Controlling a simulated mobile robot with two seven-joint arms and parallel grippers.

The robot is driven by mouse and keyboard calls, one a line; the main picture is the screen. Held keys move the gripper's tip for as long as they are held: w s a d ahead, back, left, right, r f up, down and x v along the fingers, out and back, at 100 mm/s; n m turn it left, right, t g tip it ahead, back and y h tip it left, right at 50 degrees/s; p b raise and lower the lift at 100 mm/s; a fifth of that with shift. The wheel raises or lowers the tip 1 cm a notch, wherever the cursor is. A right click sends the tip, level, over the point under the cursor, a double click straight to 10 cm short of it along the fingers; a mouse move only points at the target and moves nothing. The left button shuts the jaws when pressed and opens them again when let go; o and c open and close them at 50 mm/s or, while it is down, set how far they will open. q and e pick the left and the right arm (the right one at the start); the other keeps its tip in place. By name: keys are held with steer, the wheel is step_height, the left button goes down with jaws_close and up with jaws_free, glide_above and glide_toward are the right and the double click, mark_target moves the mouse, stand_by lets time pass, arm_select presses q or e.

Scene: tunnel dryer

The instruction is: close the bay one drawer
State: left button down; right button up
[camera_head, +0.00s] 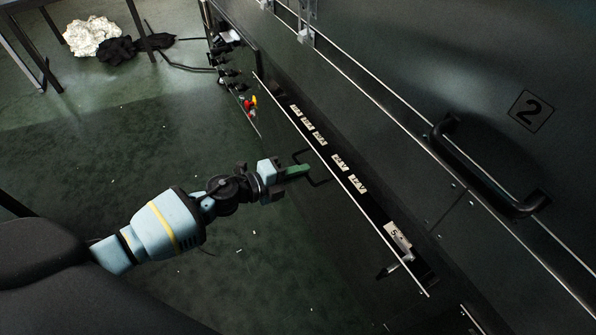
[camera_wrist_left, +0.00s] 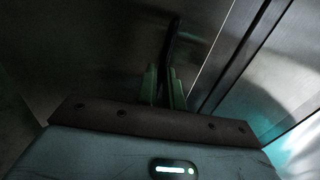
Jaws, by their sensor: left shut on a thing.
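The bay one drawer (camera_head: 375,227) stands partly open from the dark dryer front, with a gap behind its pale top edge. Small white labels (camera_head: 308,118) show in that gap. The drawer's thin black handle (camera_head: 318,184) is on its front. My left gripper (camera_head: 297,171), with green fingers, is shut on this handle. In the left wrist view the green fingers (camera_wrist_left: 164,88) close around a dark bar (camera_wrist_left: 173,45). Part of the handle is hidden by the fingers. My right gripper is not in view.
A large black handle (camera_head: 485,170) and a "2" plate (camera_head: 530,111) are on the panel at right. Red and yellow knobs (camera_head: 250,103) sit past the drawer's far end. Crumpled silver and black material (camera_head: 92,36) lies far left. The green floor is mostly clear.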

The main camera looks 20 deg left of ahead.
mark_target(315, 165)
arm_select(q)
steer(key=shift+w, duration=0.1)
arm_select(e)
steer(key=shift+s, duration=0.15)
arm_select(q)
steer(key=x, duration=0.3)
steer(key=shift+w+d+r, duration=0.15)
steer(key=shift+w+r, duration=0.05)
steer(key=shift+r, duration=0.15)
steer(key=shift+w+d, duration=0.2)
steer(key=shift+w, duration=0.1)
steer(key=shift+r, duration=0.1)
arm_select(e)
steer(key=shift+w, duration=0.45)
arm_select(q)
steer(key=c, duration=1.5)
jaws_free()
steer(key=shift+w+d, duration=0.1)
steer(key=shift+d, duration=0.05)
steer(key=shift+c, duration=0.2)
